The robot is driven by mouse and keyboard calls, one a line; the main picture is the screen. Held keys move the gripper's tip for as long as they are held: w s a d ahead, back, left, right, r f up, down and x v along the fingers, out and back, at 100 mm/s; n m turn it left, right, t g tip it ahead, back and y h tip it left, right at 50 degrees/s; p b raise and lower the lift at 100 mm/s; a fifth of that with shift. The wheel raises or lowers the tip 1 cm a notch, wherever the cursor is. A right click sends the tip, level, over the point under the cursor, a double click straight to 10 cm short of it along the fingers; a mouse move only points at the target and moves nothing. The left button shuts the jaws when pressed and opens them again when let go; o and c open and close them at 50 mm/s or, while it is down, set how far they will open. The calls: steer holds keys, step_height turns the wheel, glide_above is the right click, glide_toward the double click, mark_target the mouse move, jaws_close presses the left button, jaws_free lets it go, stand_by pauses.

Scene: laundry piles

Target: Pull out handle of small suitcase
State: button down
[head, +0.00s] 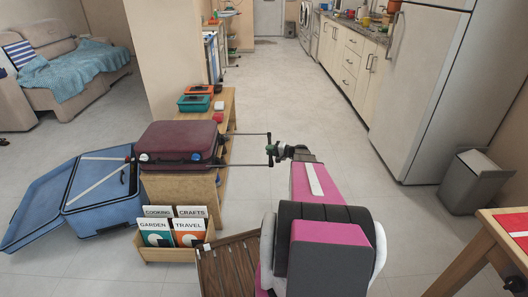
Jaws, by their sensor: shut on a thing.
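The small suitcase (178,141) is maroon and lies flat on a wooden bench at left centre. Its handle (245,134) sticks out to the right of the case as two thin dark rods joined by a crossbar at the far end. My gripper (271,150) is at this crossbar, to the right of the case, and is shut on it. The fingertips are small and partly merge with the dark crossbar, so the exact grip is hard to see. My magenta and grey arm reaches up from the bottom of the view.
A large blue suitcase (95,203) lies open on the floor at left. A book box (172,250) stands in front of the bench (222,110). Small boxes (194,103) sit on the bench's far end. A fridge, bin (475,183) and red-topped table are right. Floor beyond is clear.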

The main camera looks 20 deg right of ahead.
steer(key=shift+s+d, duration=0.1)
steer(key=shift+d, duration=0.15)
steer(key=c, duration=1)
jaws_free()
steer(key=shift+d, duration=0.1)
steer(key=v, duration=1)
steer(key=shift+s+d, duration=0.3)
